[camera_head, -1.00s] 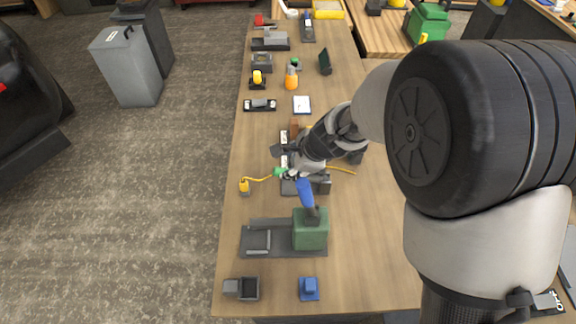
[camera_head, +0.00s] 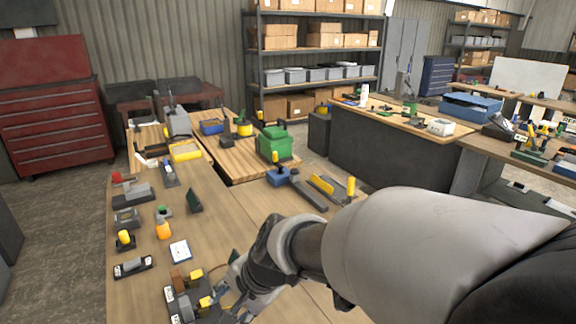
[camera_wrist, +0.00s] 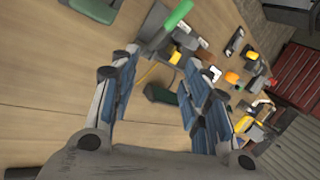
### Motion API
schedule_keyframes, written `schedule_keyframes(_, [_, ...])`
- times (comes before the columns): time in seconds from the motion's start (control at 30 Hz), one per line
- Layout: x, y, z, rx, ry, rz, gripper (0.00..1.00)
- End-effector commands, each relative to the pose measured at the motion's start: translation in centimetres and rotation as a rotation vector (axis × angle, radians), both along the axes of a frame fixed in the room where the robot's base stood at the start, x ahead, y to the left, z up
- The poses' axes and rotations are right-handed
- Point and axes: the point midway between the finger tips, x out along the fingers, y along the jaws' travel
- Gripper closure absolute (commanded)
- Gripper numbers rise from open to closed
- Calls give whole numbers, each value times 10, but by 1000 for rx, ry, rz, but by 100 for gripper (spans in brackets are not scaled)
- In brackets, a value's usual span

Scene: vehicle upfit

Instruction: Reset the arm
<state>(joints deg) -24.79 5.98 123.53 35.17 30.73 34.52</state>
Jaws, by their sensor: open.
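My gripper (camera_wrist: 160,65) is open in the wrist view, with its two blue-padded fingers spread apart and nothing held between them. Beyond the fingers lie the wooden table top (camera_wrist: 50,60) and a dark green block (camera_wrist: 160,95). A green-handled tool (camera_wrist: 178,14) shows past the fingertips. In the head view my arm (camera_head: 290,250) reaches in from the lower right over the workbench (camera_head: 200,205). Its end is low in the picture, beside a dark fixture with yellow parts (camera_head: 185,305); the fingers there are partly cut off by the bottom edge.
Small fixtures, an orange item (camera_head: 163,230) and a white card (camera_head: 180,250) stand along the bench's left side. A green box (camera_head: 274,144) stands on the wooden table behind. A red tool cabinet (camera_head: 50,110) and shelving (camera_head: 315,50) are at the back. The bench's middle is fairly clear.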

Motion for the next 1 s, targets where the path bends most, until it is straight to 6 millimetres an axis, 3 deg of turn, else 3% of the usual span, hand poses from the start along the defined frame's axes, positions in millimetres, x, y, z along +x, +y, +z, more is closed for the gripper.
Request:
schedule_keyframes(0.03, [-9, -28, 11, -32, -53, 46, 57])
schedule_keyframes(0.2, [-51, -111, 32, -197, -192, 226, 57])
schedule_keyframes(0.4, [-114, -197, 31, -434, -282, 398, 57])
schedule_keyframes(0.5, [-139, -226, 26, -534, -296, 453, 57])
schedule_keyframes(0.7, [-165, -254, 19, -634, -293, 510, 57])
schedule_keyframes(1.0, [-166, -255, 19, -639, -292, 514, 57])
